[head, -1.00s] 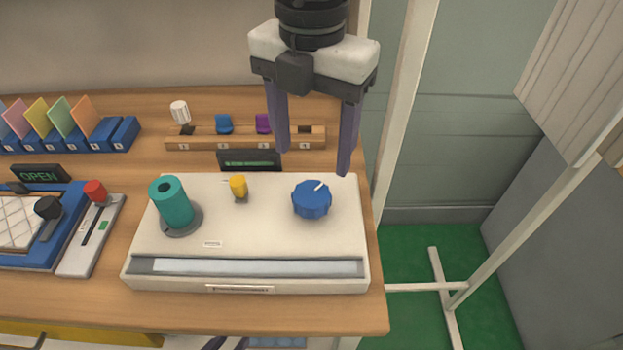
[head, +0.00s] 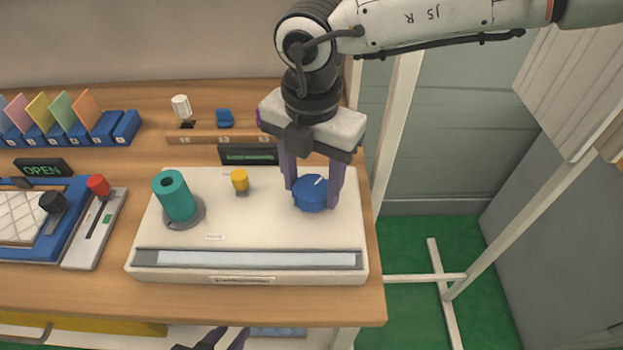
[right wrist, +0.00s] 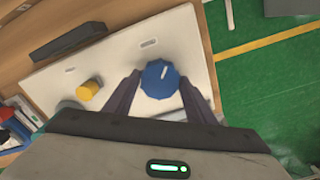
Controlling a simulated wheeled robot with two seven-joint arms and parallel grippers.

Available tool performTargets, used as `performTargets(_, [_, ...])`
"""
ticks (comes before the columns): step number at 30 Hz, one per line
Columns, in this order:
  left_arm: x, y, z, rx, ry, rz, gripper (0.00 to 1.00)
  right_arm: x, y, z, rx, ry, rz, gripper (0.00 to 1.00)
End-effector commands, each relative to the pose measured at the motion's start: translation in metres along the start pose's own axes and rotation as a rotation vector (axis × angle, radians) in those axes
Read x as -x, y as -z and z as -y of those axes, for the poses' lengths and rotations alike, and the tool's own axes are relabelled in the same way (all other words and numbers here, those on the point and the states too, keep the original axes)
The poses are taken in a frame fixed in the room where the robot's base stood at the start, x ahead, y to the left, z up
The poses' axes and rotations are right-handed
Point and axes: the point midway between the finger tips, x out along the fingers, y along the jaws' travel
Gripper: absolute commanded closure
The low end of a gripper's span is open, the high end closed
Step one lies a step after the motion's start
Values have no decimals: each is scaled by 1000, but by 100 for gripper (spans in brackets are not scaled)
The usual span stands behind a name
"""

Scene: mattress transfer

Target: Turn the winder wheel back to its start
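The blue winder wheel (head: 311,194) sits on the right part of the white machine box (head: 270,225). Its white mark points up and to the right in the head view. My right gripper (head: 313,199) points down over the wheel, with one finger on each side. In the right wrist view the wheel (right wrist: 160,79) lies between the two open fingers (right wrist: 160,86), with small gaps showing beside it. My left gripper (head: 231,333) is partly in view at the bottom edge, below the table front, its fingers apart and empty.
A teal spool (head: 175,196) and a yellow knob (head: 240,180) stand on the same box. A dark display (head: 248,155) and a wooden peg rail (head: 200,138) are behind it. A panel with a red-knobbed slider (head: 97,186) is at left.

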Motion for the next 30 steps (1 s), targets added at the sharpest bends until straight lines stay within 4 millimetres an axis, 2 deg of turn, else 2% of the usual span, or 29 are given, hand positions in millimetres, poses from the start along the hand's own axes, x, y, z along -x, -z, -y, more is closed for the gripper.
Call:
performTargets(1, [0, 0, 0, 0, 0, -1, 69, 0, 0, 0, 0, 0, 0, 59])
performTargets(4, [0, 1, 0, 0, 0, -1, 69, 0, 0, 0, 0, 0, 0, 76])
performTargets(5, [0, 1, 0, 0, 0, -2, 69, 0, 0, 0, 0, 0, 0, 78])
performTargets(17, [-9, -5, 1, 0, 0, -5, 69, -2, 0, 0, 82, -1, 0, 78])
performTargets(30, [-32, -25, 1, -7, -2, -3, 69, -3, 0, 0, 449, -3, -1, 78])
